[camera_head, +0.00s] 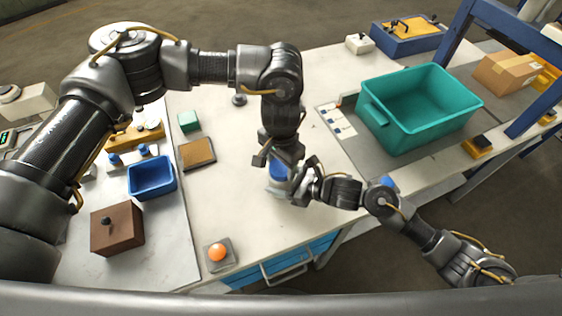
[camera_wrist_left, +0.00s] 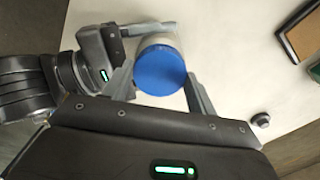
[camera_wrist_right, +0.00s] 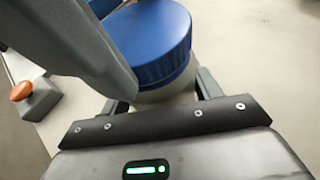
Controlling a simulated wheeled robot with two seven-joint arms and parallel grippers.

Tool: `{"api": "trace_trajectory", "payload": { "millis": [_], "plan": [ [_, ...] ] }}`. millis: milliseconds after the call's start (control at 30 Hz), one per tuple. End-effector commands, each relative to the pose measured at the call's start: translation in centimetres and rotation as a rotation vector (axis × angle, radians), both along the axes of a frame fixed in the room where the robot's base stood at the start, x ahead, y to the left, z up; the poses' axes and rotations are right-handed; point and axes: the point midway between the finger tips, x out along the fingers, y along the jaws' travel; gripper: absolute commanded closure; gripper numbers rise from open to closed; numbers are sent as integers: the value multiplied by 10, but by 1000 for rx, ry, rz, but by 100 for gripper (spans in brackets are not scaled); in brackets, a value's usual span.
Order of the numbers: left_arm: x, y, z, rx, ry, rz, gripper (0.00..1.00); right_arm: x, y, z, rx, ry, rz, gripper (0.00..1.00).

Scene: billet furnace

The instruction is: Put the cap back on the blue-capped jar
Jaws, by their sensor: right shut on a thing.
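The jar, with a pale body (camera_wrist_right: 168,92) and a blue cap (camera_wrist_right: 150,40), stands on the white table. The cap sits on the jar's top; I cannot tell whether it is tight. It also shows in the left wrist view (camera_wrist_left: 160,70) and the head view (camera_head: 278,172). My right gripper (camera_head: 296,184) is shut on the jar's body from the right, below the cap. My left gripper (camera_wrist_left: 160,75) comes from above, its open fingers on either side of the cap. In the right wrist view a large grey left-gripper part hides the cap's left edge.
A teal bin (camera_head: 440,118) stands at right. At left are a blue bin (camera_head: 152,192), a brown box (camera_head: 117,230), a brown-topped tray (camera_head: 197,153) and a green block (camera_head: 188,121). An orange button (camera_head: 217,253) is near the front edge.

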Motion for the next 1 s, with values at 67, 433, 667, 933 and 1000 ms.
{"api": "trace_trajectory", "payload": {
  "millis": [67, 433, 667, 933, 1000],
  "plan": [
    [0, 0, 0, -1, 1, -1, 70, 0, 0, 0, 0, 0, -1, 100],
    [-1, 0, 0, -3, 3, -517, 71, 0, 0, 0, -1, 0, -1, 100],
    [0, 0, 0, -2, 1, -1114, 71, 0, 0, 0, -1, 1, -1, 100],
    [0, 0, -1, -1, 1, -1819, 71, 0, 0, 0, -1, 1, -1, 100],
    [0, 0, -1, -1, 2, -2002, 71, 0, 0, 0, -1, 1, -1, 100]
  ]
}}
